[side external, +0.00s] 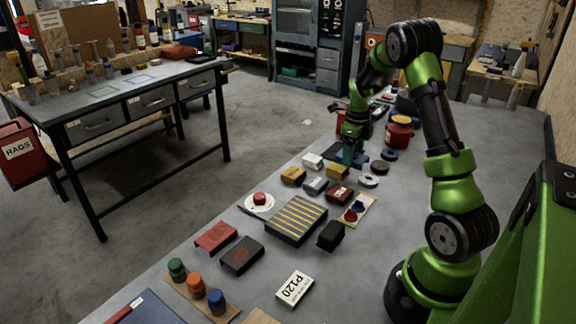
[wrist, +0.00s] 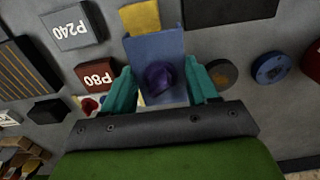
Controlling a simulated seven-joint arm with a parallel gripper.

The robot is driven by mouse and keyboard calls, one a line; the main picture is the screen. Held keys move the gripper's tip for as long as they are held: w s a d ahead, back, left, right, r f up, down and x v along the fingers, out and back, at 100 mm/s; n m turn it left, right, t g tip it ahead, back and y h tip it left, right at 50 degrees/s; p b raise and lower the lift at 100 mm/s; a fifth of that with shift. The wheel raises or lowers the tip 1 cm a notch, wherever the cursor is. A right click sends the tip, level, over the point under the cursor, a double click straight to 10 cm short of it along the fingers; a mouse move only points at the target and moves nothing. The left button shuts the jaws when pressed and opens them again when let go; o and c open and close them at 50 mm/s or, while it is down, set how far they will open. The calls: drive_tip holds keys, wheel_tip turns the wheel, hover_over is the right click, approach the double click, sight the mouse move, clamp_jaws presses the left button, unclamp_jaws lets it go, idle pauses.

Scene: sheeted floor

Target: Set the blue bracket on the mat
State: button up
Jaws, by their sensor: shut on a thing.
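The blue bracket (wrist: 150,50) is between the two teal fingers of my gripper (wrist: 160,70) in the wrist view. My gripper is shut on it, with a finger at each side. A rounded purple thing (wrist: 158,77) shows against the bracket's face. In the side view my gripper (side external: 349,156) points down, low over the far part of the bench; the bracket cannot be made out clearly there. A dark flat piece (wrist: 230,10), possibly the mat, lies beyond the bracket at the top of the wrist view.
A yellow block (wrist: 140,17) lies just past the bracket. A dark disc (wrist: 222,73) and a blue ring (wrist: 271,68) are close on the right. Red cans (side external: 398,134) stand beside my gripper.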

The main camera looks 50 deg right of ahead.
drive_tip(key=w+d, duration=0.4)
drive_tip(key=w, duration=0.1)
drive_tip(key=w+d+f, duration=0.1)
drive_tip(key=w+d, duration=0.1)
drive_tip(key=d, duration=0.1)
drive_tip(key=shift+w, duration=0.3)
drive_tip(key=shift+f, duration=1.7)
drive_tip(key=shift+f, duration=0.15)
drive_tip(key=o, duration=1.2)
